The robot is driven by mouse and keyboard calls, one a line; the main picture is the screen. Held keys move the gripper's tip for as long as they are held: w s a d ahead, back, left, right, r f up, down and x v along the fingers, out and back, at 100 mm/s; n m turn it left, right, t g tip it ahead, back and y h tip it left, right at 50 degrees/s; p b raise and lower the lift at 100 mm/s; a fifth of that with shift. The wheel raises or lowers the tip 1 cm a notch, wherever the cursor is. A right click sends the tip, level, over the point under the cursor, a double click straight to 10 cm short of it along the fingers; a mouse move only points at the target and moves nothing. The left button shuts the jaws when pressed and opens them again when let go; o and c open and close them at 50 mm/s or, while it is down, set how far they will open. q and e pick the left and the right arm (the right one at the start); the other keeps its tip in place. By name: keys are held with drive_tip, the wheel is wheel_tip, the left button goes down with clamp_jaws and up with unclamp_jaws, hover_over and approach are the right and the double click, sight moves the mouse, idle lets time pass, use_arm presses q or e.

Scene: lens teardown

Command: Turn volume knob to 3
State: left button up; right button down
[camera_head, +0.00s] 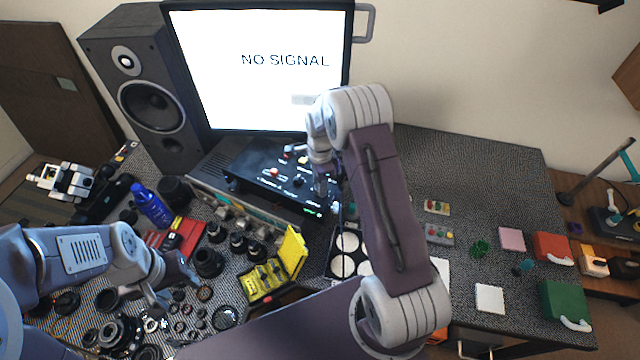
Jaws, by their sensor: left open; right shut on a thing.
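A black control box (262,182) with small knobs, buttons and a green light stands on top of a grey device below the monitor. My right gripper (321,188) reaches down to the right part of this box. It is shut on what looks like the volume knob, which the fingers hide. The knob's setting and the numbers around it are too small and covered to read. My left gripper (176,284) is open and empty, low over the small lens parts at the left of the table.
A monitor (265,95) reading "NO SIGNAL" and a speaker (148,95) stand behind. A yellow case (292,252), a blue bottle (150,205) and several lens barrels crowd the left. Green (563,300) and red (552,247) boxes lie right. The back right table is clear.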

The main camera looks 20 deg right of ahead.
drive_tip(key=shift+w, duration=0.1)
drive_tip(key=c, duration=1)
unclamp_jaws()
drive_tip(key=shift+o, duration=0.2)
wheel_tip(320, 180, up, 9)
drive_tip(key=b, duration=0.2)
drive_tip(key=shift+d+r, duration=0.1)
